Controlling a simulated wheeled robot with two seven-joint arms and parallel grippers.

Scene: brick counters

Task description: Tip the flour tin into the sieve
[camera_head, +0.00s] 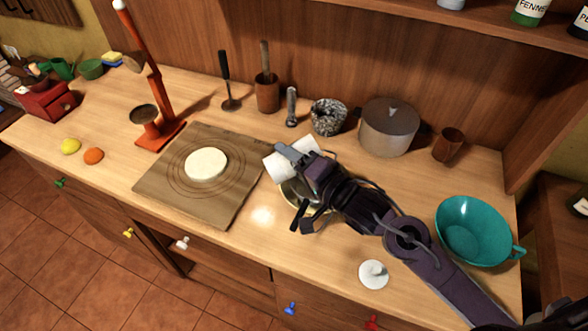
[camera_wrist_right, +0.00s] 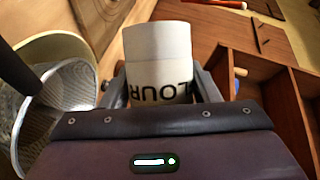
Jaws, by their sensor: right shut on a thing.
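The white flour tin (camera_head: 288,158) is held tilted by my right gripper (camera_head: 290,163) above the counter, right of the wooden board. The sieve (camera_head: 300,196) is mostly hidden under the gripper in the head view. In the right wrist view the mesh sieve (camera_wrist_right: 50,112) is at the left, beside the tin. I cannot see the tin's contents. My left gripper is not in view.
A wooden board (camera_head: 228,205) with a round pale dough (camera_head: 206,164) lies to the left. A lidded pot (camera_head: 388,128), a speckled container (camera_head: 328,117) and a wooden cup (camera_head: 448,144) stand behind. A teal bowl (camera_head: 474,232) and a small white object (camera_head: 374,274) are to the right.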

